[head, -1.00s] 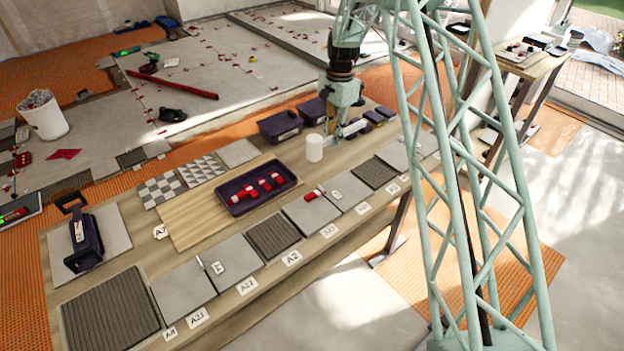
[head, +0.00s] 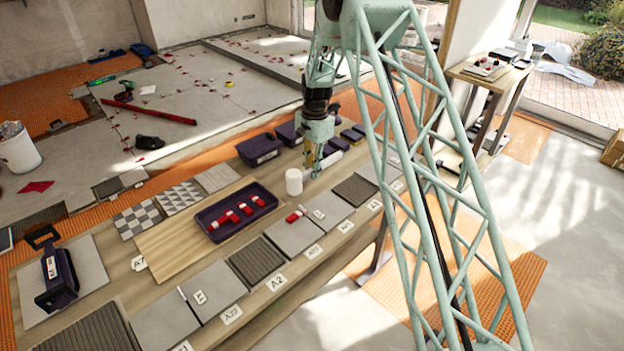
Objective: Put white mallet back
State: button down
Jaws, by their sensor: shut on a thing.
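The white mallet (head: 293,182) is over the right part of the work table in the head view. Its pale cylindrical head is on the left, and its handle runs up and right past my gripper. My gripper (head: 315,174) points down and is shut on the handle. The fingers hide part of the handle. I cannot tell whether the mallet touches the table.
A dark purple tray (head: 213,229) with red pieces lies to the left on a wooden board. A purple bin (head: 259,149) stands behind the mallet, and dark blocks (head: 352,136) lie to the right. Labelled grey tiles (head: 294,236) line the front edge.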

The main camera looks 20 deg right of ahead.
jog(key=shift+f+b, duration=0.3)
jog(key=shift+f, duration=1.55)
jog(key=c, duration=2.6)
grip_release()
jog(key=shift+f, duration=0.1)
jog(key=shift+o, duration=0.2)
jog(key=r, duration=0.5)
jog(key=r+p, duration=0.1)
jog(key=r, duration=0.5)
jog(key=shift+w+d+r, duration=0.1)
jog(key=shift+w+d, duration=0.05)
jog(key=shift+d, duration=0.05)
jog(key=shift+r, duration=0.5)
jog(key=shift+r, duration=0.1)
